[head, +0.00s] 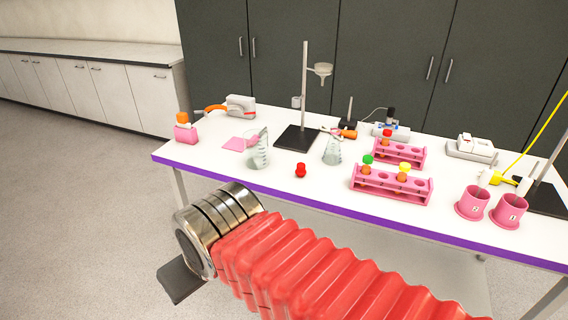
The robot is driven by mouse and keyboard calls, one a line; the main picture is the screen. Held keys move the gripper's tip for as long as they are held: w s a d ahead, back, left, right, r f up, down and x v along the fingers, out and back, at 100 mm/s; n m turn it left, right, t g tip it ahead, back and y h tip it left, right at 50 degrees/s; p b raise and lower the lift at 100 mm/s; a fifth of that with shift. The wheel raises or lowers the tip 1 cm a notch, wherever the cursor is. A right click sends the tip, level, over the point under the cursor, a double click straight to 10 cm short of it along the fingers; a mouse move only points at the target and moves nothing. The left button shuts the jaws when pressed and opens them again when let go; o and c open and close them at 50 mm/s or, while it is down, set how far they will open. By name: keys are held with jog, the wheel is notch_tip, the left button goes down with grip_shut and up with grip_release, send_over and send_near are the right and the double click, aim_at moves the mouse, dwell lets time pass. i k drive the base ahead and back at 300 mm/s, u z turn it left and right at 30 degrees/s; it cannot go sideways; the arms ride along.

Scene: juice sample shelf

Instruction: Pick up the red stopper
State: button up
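The red stopper (300,170) is a small red piece on the white table (225,165), near the front edge and left of the front pink rack. It stands apart from other things. My arm, with red bellows and metal rings, crosses the front of the view. What shows of my gripper (181,281) is a dark flat part at the lower left, in front of the table and well away from the stopper. The rest of the gripper is hidden behind my arm, so its opening does not show.
A pink rack (391,190) with green- and yellow-topped tubes is to the right. A stand (305,90) rises behind. Pink cups (472,202) stand far right. Bare tabletop surrounds the stopper.

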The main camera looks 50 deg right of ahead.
aim_at(301, 170)
jog(key=z, duration=0.1)
jog(key=i, duration=0.7)
jog(key=z, duration=0.7)
jog(key=i, duration=0.45)
jog(key=z, duration=0.35)
